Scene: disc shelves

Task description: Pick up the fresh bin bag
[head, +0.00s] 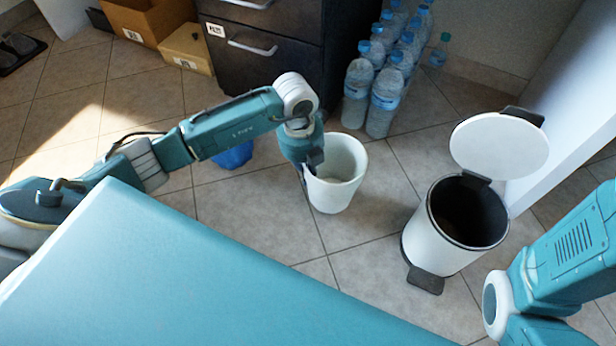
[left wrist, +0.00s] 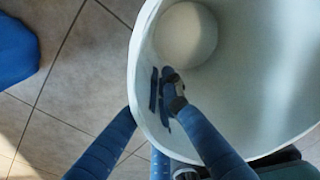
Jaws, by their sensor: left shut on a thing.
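A blue bag-like thing (head: 233,155) lies on the floor behind my left forearm, which hides part of it. It also shows at the left edge of the left wrist view (left wrist: 15,52), apart from my fingers. My left gripper (head: 309,172) is shut on the rim of a white bucket (head: 340,185). In the left wrist view one finger is inside the bucket (left wrist: 262,75) and others are outside its wall. The bucket looks empty. My right arm comes in at the lower right, but its gripper is out of view.
A white pedal bin (head: 440,247) stands to the right with its lid (head: 500,145) up and a dark inside. Several water bottles (head: 384,103) stand behind the bucket. A dark drawer cabinet (head: 265,60) and cardboard boxes (head: 150,20) are at the back. A blue surface (head: 180,270) fills the lower left.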

